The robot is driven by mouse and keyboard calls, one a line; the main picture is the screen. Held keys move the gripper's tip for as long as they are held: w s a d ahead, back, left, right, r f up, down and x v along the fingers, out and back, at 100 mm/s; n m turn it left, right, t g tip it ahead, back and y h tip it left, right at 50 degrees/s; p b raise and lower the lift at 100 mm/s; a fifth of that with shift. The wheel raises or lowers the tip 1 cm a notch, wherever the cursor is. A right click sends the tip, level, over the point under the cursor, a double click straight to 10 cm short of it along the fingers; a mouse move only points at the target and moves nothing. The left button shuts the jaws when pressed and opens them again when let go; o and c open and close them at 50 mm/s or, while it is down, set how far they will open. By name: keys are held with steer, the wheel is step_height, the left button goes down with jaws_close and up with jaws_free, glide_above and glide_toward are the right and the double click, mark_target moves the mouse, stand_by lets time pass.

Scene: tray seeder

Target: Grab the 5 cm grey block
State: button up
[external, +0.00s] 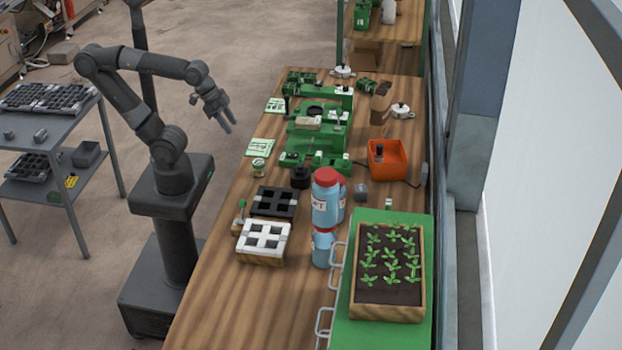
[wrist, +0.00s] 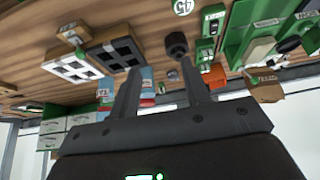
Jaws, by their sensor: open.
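A small grey block (external: 361,190) sits on the wooden bench, just right of the blue bottles and below-left of the orange bin. In the wrist view, a small greyish shape between the fingers may be it, but it is too small to be sure. My gripper (external: 227,121) is raised, open and empty, left of the bench's left edge and well away from the block. In the wrist view its two fingers (wrist: 158,68) stand apart with nothing held between them.
Blue bottles with red lids (external: 326,198) stand close to the block. The orange bin (external: 388,158), a black pot (external: 300,177), a black tray (external: 274,203), a white tray (external: 262,240) and green machinery (external: 318,133) crowd the bench. A seedling box (external: 388,312) stands at right.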

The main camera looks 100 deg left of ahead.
steer(key=shift+o, duration=0.6)
steer(key=o, duration=0.5)
steer(key=w+r+g, duration=0.1)
steer(key=w+r, duration=0.3)
steer(key=w, duration=0.6)
steer(key=n+g, duration=0.2)
steer(key=g, duration=0.3)
glide_above(359, 187)
step_height(359, 187, down, 15)
steer(key=f, duration=0.6)
steer(key=shift+s+a, duration=0.15)
steer(key=shift+s, duration=0.2)
steer(key=shift+w+d+f, duration=0.15)
steer(key=shift+f, duration=1.2)
steer(key=shift+w+d+f, duration=0.15)
steer(key=shift+f, duration=1.15)
